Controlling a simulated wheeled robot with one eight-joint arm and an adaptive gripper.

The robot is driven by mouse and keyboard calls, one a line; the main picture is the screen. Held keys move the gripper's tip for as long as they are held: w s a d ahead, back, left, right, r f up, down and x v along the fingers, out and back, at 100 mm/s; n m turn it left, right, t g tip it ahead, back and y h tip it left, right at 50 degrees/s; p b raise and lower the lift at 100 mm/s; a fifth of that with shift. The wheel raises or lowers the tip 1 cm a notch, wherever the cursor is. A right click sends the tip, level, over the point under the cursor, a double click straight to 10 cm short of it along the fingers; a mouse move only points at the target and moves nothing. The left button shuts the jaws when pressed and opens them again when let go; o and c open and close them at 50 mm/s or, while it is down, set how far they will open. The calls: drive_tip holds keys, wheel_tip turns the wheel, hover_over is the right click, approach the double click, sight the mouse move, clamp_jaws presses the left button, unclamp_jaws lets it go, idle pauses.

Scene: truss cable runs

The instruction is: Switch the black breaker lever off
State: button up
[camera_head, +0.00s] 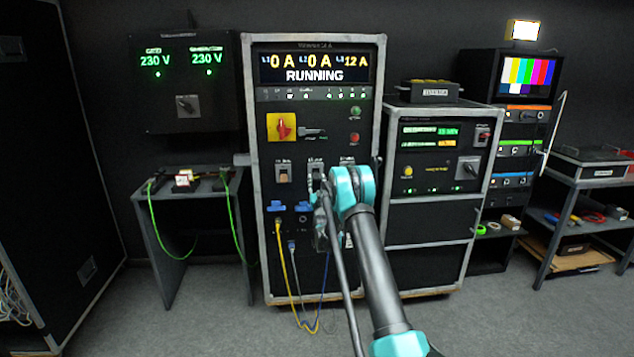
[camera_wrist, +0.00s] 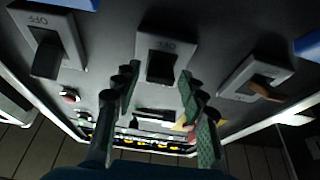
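A dark lever in the middle breaker (camera_wrist: 161,68) lies between my fingers in the wrist view, where the panel looks upside down. The middle breaker also shows on the tall cabinet in the head view (camera_head: 316,168). My gripper (camera_wrist: 158,80) is open, with one green-padded finger on each side of that lever; I cannot tell whether they touch it. In the head view, my gripper (camera_head: 321,198) is at the cabinet front, partly hidden by my arm. Another dark lever (camera_wrist: 47,59) sits at the left of the wrist view, and a brown one (camera_wrist: 264,91) at the right.
The cabinet display (camera_head: 314,68) reads RUNNING, with 0 A, 0 A and 12 A. A red rotary switch on a yellow plate (camera_head: 281,127) sits above the breakers. Blue connectors (camera_head: 276,206) and hanging cables (camera_head: 284,270) are below. A side table (camera_head: 187,196) stands left.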

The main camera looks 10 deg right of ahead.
clamp_jaws()
drive_tip(key=shift+w+f+t, duration=0.2)
drive_tip(key=shift+f+t, duration=0.35)
drive_tip(key=shift+t, duration=0.55)
drive_tip(key=shift+o, duration=1.4)
unclamp_jaws()
drive_tip(key=v, duration=1.2)
